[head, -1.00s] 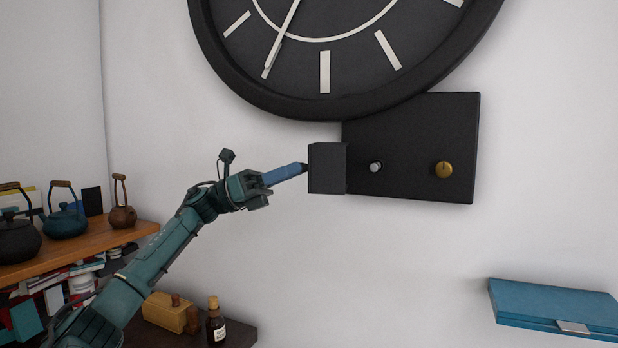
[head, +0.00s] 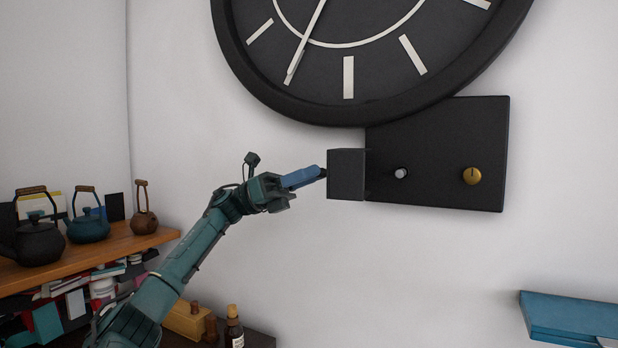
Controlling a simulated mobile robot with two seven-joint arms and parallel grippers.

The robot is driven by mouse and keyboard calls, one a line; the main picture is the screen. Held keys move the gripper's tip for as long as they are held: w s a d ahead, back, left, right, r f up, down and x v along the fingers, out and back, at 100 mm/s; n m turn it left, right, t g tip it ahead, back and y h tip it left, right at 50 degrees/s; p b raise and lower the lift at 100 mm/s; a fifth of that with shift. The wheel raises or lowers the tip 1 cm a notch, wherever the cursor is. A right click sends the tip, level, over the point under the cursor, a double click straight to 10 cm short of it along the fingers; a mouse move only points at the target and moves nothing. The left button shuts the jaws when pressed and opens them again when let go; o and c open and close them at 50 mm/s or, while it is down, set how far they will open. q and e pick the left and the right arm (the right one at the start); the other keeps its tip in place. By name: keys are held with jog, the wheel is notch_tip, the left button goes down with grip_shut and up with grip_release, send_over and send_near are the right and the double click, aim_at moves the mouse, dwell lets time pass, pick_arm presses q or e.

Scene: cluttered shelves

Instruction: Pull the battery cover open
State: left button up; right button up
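A black panel (head: 437,192) hangs on the wall under the big clock. A dark grey, square flap (head: 346,174), which looks like the battery cover, stands out at the panel's left edge. My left gripper (head: 323,173) comes in from the lower left with blue fingers and a dark tip. The tip is at the flap's left edge; I cannot tell whether it touches or grips it. The fingers overlap in this view, so their gap is hidden. My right gripper is not in view.
The panel carries a silver knob (head: 401,173) and a brass knob (head: 472,176). The clock (head: 352,112) is just above. A wooden shelf (head: 135,240) with kettles is at left, a small bottle (head: 234,326) below, a blue case (head: 570,316) at lower right. The wall between is bare.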

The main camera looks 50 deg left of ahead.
pick_arm(q)
jog(key=shift+o, duration=0.7)
jog(key=shift+f, duration=0.1)
jog(key=b+v, duration=0.2)
jog(key=v, duration=1.1)
jog(key=shift+a, duration=0.1)
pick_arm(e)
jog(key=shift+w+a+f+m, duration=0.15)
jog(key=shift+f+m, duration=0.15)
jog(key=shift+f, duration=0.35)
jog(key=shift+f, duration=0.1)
